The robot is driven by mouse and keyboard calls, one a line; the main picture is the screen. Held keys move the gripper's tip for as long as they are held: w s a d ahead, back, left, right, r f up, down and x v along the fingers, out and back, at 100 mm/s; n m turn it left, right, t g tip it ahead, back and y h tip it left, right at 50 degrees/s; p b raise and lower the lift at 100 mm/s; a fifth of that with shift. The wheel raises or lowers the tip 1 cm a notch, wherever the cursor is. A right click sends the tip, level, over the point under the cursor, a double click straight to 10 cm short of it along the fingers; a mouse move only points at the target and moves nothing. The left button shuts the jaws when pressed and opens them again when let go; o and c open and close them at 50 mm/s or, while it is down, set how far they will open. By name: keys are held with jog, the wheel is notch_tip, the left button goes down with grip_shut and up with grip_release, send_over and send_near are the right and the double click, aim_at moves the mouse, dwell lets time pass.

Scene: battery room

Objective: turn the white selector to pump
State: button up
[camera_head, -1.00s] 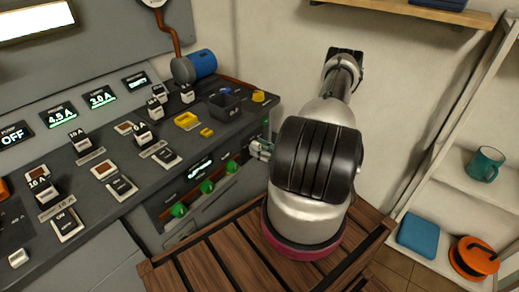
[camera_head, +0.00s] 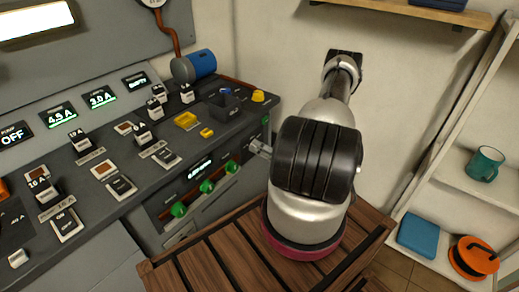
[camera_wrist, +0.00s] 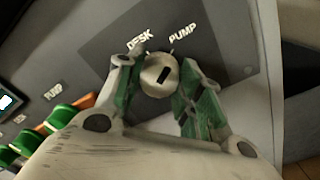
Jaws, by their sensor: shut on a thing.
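The white selector (camera_wrist: 151,66) is a round pale knob with a dark mark on its face. It sits on a dark plate (camera_wrist: 225,52) with the labels DESK at upper left and PUMP at upper right. The mark is tilted; I cannot tell for sure which label it points to. My gripper (camera_wrist: 157,74) has one green-padded finger on each side of the knob and is shut on it. In the head view my gripper (camera_head: 260,148) is at the right end of the console, where the selector is hidden.
The console (camera_head: 200,140) carries several rocker switches and small displays. Several green knobs (camera_head: 207,187) line its front; green parts also show at the left of the wrist view (camera_wrist: 60,116). A slatted wooden surface (camera_head: 215,250) lies below my arm. Shelves with a teal mug (camera_head: 487,163) stand at the right.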

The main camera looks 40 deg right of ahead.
jog(key=shift+m, duration=0.3)
jog(key=o, duration=1)
jog(key=shift+o, duration=0.2)
jog(key=shift+s+d, duration=0.1)
jog(key=shift+s, duration=0.05)
jog(key=v, duration=1.1)
jog(key=shift+s+f, duration=0.15)
jog(key=shift+s, duration=0.2)
jog(key=shift+d, duration=0.1)
